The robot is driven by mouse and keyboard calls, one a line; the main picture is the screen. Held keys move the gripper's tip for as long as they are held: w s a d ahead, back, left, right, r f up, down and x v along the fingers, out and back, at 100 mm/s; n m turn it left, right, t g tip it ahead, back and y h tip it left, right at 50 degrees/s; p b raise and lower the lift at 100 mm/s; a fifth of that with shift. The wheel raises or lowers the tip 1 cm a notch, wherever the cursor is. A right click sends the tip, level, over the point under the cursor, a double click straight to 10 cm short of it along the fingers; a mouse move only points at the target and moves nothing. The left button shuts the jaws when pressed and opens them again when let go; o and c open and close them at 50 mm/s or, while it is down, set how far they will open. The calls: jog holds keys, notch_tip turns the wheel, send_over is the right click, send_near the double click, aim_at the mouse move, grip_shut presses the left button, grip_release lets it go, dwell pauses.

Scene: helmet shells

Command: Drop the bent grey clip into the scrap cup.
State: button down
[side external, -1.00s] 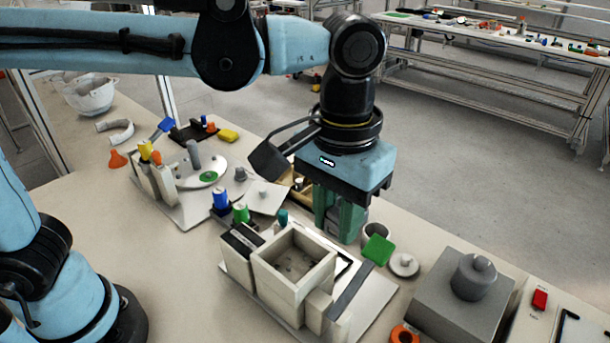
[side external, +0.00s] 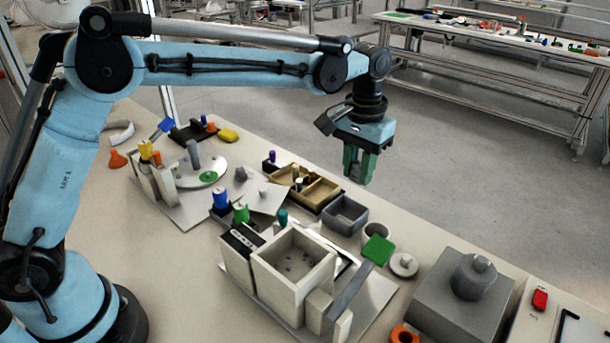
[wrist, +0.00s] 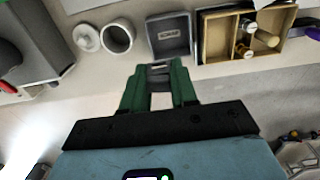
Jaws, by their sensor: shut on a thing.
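My gripper (side external: 358,176) hangs in the air at the bench's far edge, beyond the square grey bin. Its green fingers are shut on a small grey piece, which shows between the fingertips (wrist: 159,69) in the wrist view. It is probably the bent grey clip (wrist: 160,67), but its bend is mostly hidden by the fingers. A round pale cup, which looks like the scrap cup (side external: 370,231), stands upright to the right of the square bin, partly behind a green block. The cup also shows in the wrist view (wrist: 117,38), left of the fingers, and the gripper is clear of it.
The square grey bin (side external: 345,214) stands left of the cup, beside a divided wooden tray (side external: 318,194) holding small parts. A round lid-like piece (side external: 403,265) lies right of the cup. The green block (side external: 378,250) and a pale open box (side external: 293,262) stand nearer.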

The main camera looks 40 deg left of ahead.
aim_at(357, 181)
jog(key=shift+f, duration=2.25)
jog(key=c, duration=0.8)
grip_release()
notch_tip(357, 181, up, 12)
jog(key=shift+r, duration=0.1)
